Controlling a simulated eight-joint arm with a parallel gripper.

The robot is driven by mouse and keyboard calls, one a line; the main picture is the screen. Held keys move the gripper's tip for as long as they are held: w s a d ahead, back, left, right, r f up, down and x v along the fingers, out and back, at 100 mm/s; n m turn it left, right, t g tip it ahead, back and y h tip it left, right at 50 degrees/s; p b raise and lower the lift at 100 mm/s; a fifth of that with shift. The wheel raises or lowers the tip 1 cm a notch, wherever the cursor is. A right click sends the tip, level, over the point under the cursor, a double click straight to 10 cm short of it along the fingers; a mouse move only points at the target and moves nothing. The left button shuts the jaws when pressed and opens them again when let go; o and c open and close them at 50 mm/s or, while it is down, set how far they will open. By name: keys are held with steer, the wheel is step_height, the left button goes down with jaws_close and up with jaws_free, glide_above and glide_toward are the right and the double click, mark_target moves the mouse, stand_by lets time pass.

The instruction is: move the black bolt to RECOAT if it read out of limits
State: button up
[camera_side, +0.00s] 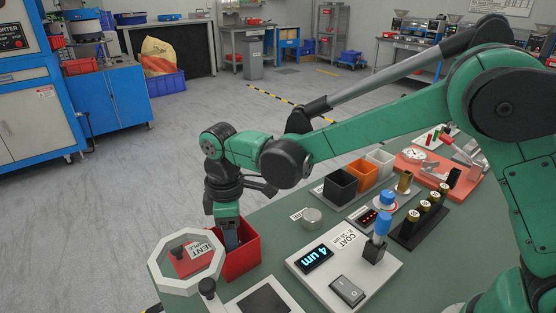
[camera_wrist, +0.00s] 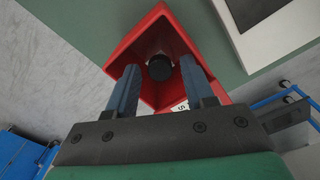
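My gripper (camera_wrist: 160,65) reaches down into a red bin (camera_side: 245,262) at the front left of the bench. Its two blue fingers are apart. The black bolt (camera_wrist: 160,68) shows as a round dark head with a greyish part, between and beyond the fingertips inside the bin. Gaps show on both sides of it; whether it lies on the bin floor I cannot tell. In the side view the bolt is hidden by the bin wall. The coating gauge display (camera_side: 315,258) reads "4 um". The RECOAT name is not legible on any bin.
A ring magnifier (camera_side: 157,270) stands just left of the red bin. Black (camera_side: 340,188), orange (camera_side: 362,174) and white (camera_side: 381,161) bins stand farther back. A black rack (camera_side: 408,242) holds several brass-coloured pieces with dark tops. A grey knob (camera_side: 312,218) sits mid-bench.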

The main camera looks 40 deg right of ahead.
jaws_close()
steer(key=shift+r, duration=3.15)
steer(key=shift+r, duration=0.25)
step_height(320, 180, up, 10)
steer(key=w+d+m, duration=0.2)
steer(key=d+m, duration=0.1)
steer(key=d, duration=0.6)
steer(key=w+d+m, duration=0.3)
steer(key=d, duration=0.5)
steer(key=s+d+m, duration=0.2)
steer(key=d+m, duration=0.1)
steer(key=d, duration=0.7)
steer(key=s+d+m, duration=0.3)
steer(key=d, duration=0.6)
steer(key=shift+w+f, duration=0.15)
steer(key=shift+f, duration=3.5)
steer(key=shift+w+f, duration=0.1)
steer(key=shift+f, duration=3.55)
